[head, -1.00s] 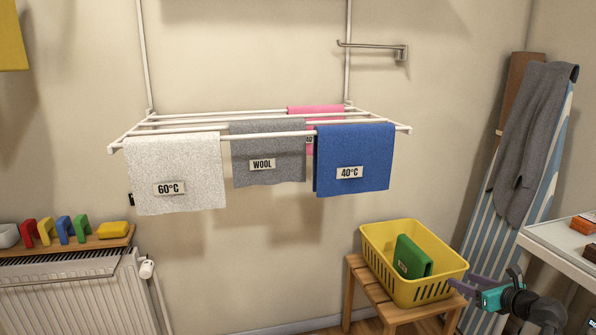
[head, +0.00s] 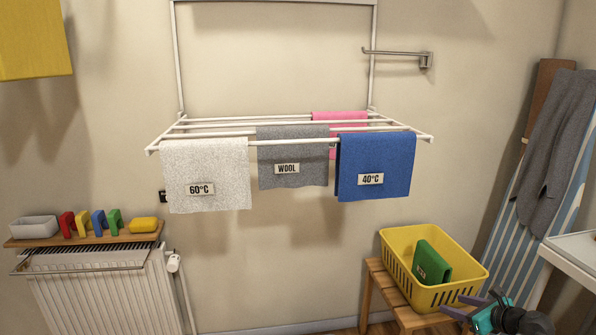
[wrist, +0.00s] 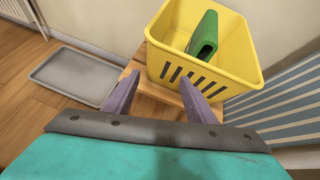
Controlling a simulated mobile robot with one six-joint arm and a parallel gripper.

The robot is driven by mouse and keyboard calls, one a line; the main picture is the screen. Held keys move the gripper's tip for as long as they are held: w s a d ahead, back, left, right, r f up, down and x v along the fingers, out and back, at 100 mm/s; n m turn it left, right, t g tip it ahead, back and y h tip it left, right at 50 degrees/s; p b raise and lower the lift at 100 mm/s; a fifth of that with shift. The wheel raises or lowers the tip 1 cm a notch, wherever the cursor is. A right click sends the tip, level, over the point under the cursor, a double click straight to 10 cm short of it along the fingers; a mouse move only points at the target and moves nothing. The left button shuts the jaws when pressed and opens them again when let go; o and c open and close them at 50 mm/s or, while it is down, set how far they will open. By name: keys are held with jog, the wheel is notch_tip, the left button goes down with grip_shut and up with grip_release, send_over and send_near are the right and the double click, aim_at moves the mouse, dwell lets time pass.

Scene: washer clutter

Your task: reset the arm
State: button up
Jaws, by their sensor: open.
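My gripper (head: 453,304) is at the lower right of the head view, in front of the yellow basket (head: 398,268). In the wrist view my gripper (wrist: 159,80) has its two purple fingers spread apart with nothing between them. The fingers point toward the near side of the yellow basket (wrist: 158,55), over the wooden stool (wrist: 155,98). A folded green cloth (head: 436,262) stands in the basket, and it also shows in the wrist view (wrist: 204,36). I cannot tell whether the fingers touch the basket.
A wall drying rack (head: 210,132) holds a white cloth (head: 205,165), grey cloth (head: 290,150), blue cloth (head: 378,155) and pink cloth (head: 340,117). An ironing board (head: 515,215) and white table (head: 578,248) are at right. A grey tray (wrist: 75,75) lies on the floor.

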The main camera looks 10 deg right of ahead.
jog(key=a+f+n+g+y+p, duration=0.1)
jog(key=a+f+n+g+p, duration=0.2)
jog(key=a+f+n, duration=0.5)
jog(key=a+f+n+g+y+p, duration=0.2)
jog(key=a+f+g+p, duration=0.1)
jog(key=a, duration=0.9)
jog(key=a+f+n+g+y+p, duration=0.1)
jog(key=a+f+n+g+p, duration=0.15)
jog(key=a+f+n, duration=0.55)
jog(key=s+a+f+n+g+h+p, duration=0.2)
jog(key=s+a+n+g+p, duration=0.2)
jog(key=s+a+n, duration=0.3)
jog(key=s+a+f+n+g+h+p, duration=0.2)
jog(key=s+a+n, duration=0.6)
jog(key=s, duration=1)
jog(key=a+g+p, duration=0.2)
jog(key=a+p, duration=0.1)
jog(key=shift+s+n+g+h+p, duration=0.15)
jog(key=shift+n+g+h+p, duration=0.15)
jog(key=shift+g+h+p, duration=0.1)
